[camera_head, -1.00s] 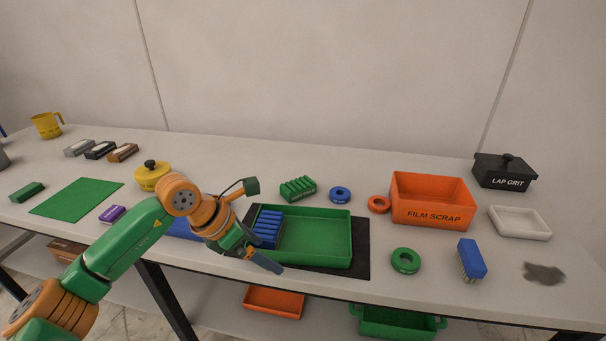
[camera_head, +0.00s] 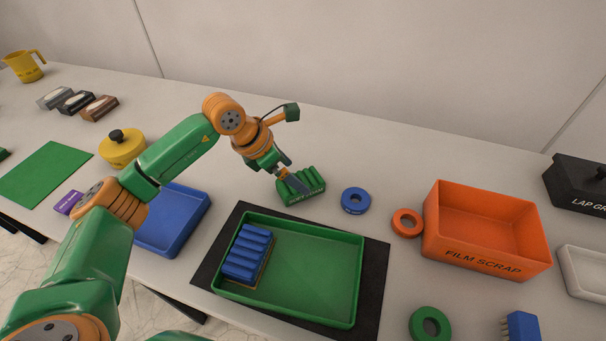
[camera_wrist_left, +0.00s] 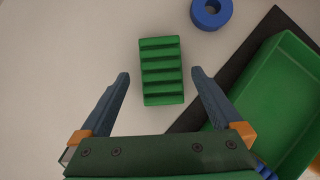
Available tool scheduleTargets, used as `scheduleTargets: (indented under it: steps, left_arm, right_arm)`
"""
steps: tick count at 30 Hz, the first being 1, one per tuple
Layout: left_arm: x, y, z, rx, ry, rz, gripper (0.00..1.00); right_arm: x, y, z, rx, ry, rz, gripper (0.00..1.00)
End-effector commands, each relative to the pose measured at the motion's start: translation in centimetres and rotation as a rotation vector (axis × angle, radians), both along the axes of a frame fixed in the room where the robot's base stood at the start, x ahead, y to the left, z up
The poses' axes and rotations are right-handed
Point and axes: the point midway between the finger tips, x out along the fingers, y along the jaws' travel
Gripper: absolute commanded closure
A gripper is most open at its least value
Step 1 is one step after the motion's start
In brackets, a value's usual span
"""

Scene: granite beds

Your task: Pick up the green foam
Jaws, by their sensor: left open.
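The green foam (camera_head: 301,187) is a ridged block lying on the grey table behind the green tray. In the left wrist view the green foam (camera_wrist_left: 161,70) lies ahead of and between the open fingers, apart from both. My left gripper (camera_head: 284,176) is open and empty, just above the near left end of the foam in the head view. Its two fingertips (camera_wrist_left: 160,76) also show in the wrist view. My right gripper is not seen.
A green tray (camera_head: 315,273) on a black mat (camera_head: 374,290) holds a blue ridged block (camera_head: 248,252). A blue ring (camera_head: 355,200) and orange ring (camera_head: 407,222) lie right of the foam. A blue tray (camera_head: 172,224) is left; an orange FILM SCRAP bin (camera_head: 489,262) is right.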

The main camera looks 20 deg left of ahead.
Motion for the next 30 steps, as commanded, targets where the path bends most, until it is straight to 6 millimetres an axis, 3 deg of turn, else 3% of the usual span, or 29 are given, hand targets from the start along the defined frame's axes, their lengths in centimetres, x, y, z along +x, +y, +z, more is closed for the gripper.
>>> scheduleTargets:
  steps: [3, 8, 30]
  left_arm:
    - [0.3, -0.9, -1.7, -0.001, 0.007, -0.001, 0.00]
    - [1.1, -1.5, -3.7, 0.000, 0.001, 0.000, 0.00]
    - [1.2, -1.5, -4.3, 0.000, 0.000, 0.000, 0.00]
  right_arm:
    - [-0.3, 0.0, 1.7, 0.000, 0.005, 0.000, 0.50]
    - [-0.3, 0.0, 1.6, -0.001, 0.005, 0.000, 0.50]
    - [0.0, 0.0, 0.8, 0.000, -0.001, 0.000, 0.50]
